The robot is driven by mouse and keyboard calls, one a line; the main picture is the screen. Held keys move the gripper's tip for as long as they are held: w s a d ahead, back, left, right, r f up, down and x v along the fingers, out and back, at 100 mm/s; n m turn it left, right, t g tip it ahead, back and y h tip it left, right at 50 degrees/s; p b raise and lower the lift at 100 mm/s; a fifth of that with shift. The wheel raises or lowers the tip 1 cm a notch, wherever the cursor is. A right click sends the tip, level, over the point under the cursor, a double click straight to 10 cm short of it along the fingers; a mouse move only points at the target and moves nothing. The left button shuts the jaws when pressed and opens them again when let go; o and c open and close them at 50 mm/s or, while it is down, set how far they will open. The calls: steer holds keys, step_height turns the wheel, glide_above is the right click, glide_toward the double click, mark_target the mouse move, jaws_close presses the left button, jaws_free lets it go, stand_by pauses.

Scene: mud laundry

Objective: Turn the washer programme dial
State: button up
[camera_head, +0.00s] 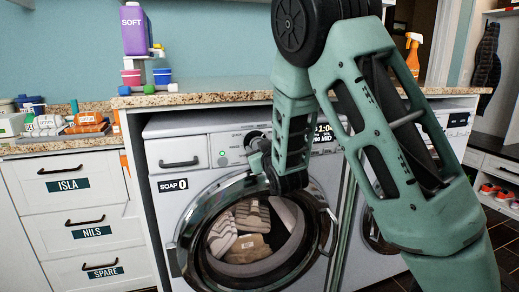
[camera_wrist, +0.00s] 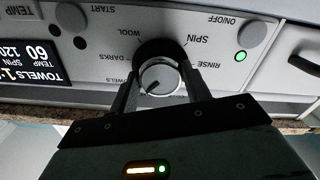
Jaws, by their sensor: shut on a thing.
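The washer (camera_head: 218,142) is the left front-loading machine under the counter. Its programme dial (camera_wrist: 162,77) is a silver knob with a dark surround, seen inverted in the wrist view. WOOL, DARKS, TOWELS, RINSE and SPIN labels ring it. The dark pointer line slants to the lower left, toward TOWELS. My gripper (camera_wrist: 160,86) is shut on the dial, one finger on each side. In the head view my gripper (camera_head: 260,156) is at the panel and hides part of the dial.
The ON/OFF button (camera_wrist: 251,33) and a lit green light (camera_wrist: 241,56) are beside the dial labels. The washer's round door (camera_head: 189,232) is below, with striped laundry behind it. A granite counter (camera_head: 200,97) overhangs the panel. A purple SOFT bottle (camera_head: 134,30) stands above it.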

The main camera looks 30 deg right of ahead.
steer(key=n+p, duration=0.2)
steer(key=n, duration=1)
steer(key=shift+r, duration=0.1)
stand_by(0.4)
steer(key=o, duration=1)
steer(key=shift+d, duration=0.1)
steer(key=shift+c, duration=0.2)
